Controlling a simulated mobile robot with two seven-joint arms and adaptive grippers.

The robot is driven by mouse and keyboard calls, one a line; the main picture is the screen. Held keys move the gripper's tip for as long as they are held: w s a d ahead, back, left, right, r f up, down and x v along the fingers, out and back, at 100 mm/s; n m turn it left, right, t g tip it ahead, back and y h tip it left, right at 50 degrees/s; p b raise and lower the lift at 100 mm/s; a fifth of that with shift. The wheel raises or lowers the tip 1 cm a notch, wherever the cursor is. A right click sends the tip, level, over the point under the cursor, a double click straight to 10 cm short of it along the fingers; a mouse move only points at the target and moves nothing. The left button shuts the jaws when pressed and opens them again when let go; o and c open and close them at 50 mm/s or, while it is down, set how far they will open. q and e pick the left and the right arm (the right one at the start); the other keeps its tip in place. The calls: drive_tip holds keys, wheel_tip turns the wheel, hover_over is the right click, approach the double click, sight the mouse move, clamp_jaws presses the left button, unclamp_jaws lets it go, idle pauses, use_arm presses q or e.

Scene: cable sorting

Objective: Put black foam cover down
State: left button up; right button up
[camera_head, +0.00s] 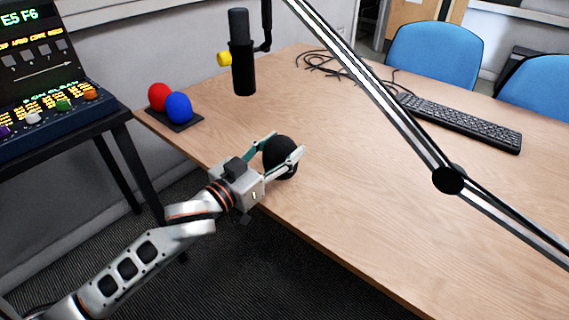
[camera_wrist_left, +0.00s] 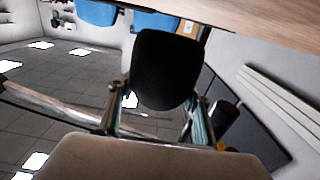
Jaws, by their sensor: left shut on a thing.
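The black foam cover (camera_head: 279,155) is a rounded black piece near the left edge of the wooden table. My left gripper (camera_head: 279,150) is shut on it, with one finger on each side. In the left wrist view the black foam cover (camera_wrist_left: 165,70) sits between the two fingertips of my left gripper (camera_wrist_left: 158,105). I cannot tell whether the cover touches the table top. My right gripper is not in view.
A red cover (camera_head: 160,96) and a blue cover (camera_head: 179,107) sit on a small dark base (camera_head: 187,125) at the table corner. A microphone (camera_head: 242,55) stands behind. A boom arm (camera_head: 385,103) crosses above the table (camera_head: 350,200). A keyboard (camera_head: 460,122) lies right.

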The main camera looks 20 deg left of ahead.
use_arm(q)
drive_tip(key=shift+f, duration=0.6)
wheel_tip(320, 180, down, 3)
drive_tip(key=shift+b, duration=0.85)
drive_tip(key=shift+f, duration=0.15)
drive_tip(key=o, duration=0.8)
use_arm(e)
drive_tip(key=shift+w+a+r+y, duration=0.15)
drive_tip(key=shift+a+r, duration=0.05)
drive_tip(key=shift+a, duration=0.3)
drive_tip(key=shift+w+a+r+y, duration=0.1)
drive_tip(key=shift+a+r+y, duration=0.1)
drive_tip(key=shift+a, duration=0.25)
